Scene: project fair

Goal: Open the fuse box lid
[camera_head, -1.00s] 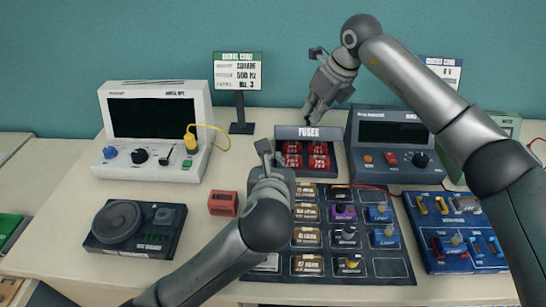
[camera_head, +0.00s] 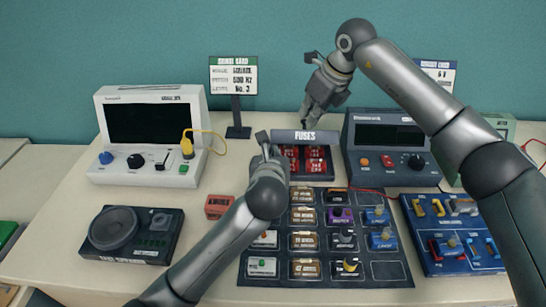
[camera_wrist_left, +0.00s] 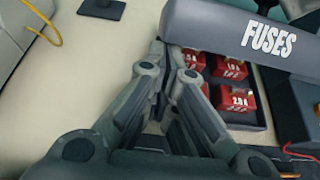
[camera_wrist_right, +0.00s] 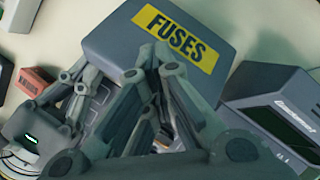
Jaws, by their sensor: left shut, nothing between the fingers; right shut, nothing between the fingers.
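The fuse box (camera_head: 331,167) stands in the middle of the table with its lid (camera_head: 304,136) raised; red fuses (camera_head: 315,166) show beneath the lid's front edge, which reads FUSES. In the left wrist view the lid (camera_wrist_left: 215,38) reaches over the red fuses (camera_wrist_left: 236,100). In the right wrist view the lid's top (camera_wrist_right: 128,42) carries a yellow FUSES label. My left gripper (camera_head: 263,138) is shut at the box's left side, close to the lid's left end. My right gripper (camera_head: 306,122) is shut above and behind the lid. I cannot tell whether either touches it.
A white oscilloscope (camera_head: 143,165) stands left, a dark blue instrument (camera_head: 368,177) close on the right. A component board (camera_head: 373,258) lies in front, with a red block (camera_head: 219,206) and speaker unit (camera_head: 155,243) left of it. A sign (camera_head: 233,76) stands behind.

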